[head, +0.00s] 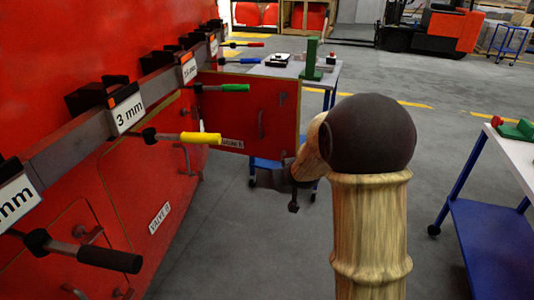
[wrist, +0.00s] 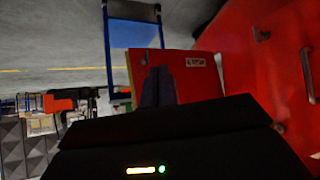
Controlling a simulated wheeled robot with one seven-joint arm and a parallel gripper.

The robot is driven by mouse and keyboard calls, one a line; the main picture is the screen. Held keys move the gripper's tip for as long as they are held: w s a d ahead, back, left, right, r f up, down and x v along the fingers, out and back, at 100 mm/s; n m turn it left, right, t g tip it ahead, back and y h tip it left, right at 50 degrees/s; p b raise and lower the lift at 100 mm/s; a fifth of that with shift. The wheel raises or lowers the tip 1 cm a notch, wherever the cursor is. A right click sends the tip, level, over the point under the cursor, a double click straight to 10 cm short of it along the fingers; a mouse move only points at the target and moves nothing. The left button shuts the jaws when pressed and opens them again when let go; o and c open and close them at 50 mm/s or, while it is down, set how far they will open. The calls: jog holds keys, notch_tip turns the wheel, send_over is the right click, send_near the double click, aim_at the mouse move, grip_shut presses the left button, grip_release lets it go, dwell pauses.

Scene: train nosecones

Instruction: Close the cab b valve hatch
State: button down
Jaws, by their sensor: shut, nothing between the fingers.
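A red hatch door (head: 275,110) stands open, jutting out from the red cab side. It has a bar handle and a small white label, too small to read surely. A white label reading like "VALVE B" (head: 160,217) is on the red side at lower left. My gripper (head: 293,205) is at the end of my wooden-looking arm, just right of and below the door's free edge in the head view. In the wrist view its dark, closed fingers (wrist: 158,88) overlap the red door (wrist: 205,88); I cannot tell whether they touch it. The fingers are empty.
Levers with yellow (head: 200,138), green (head: 235,87) and black grips stick out along the rail. A blue-legged table (head: 325,75) stands behind the door, and a blue cart (head: 490,235) is at right. Grey floor between is clear.

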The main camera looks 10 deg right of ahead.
jog(key=s+f+g, duration=0.1)
jog(key=s+g, duration=0.2)
jog(key=s, duration=1)
jog(key=s+f+m+g, duration=0.1)
jog(key=s+g, duration=0.3)
jog(key=s, duration=1)
jog(key=shift+s+a+f+h, duration=0.15)
jog(key=shift+a+f+h, duration=0.2)
jog(key=shift+f, duration=0.45)
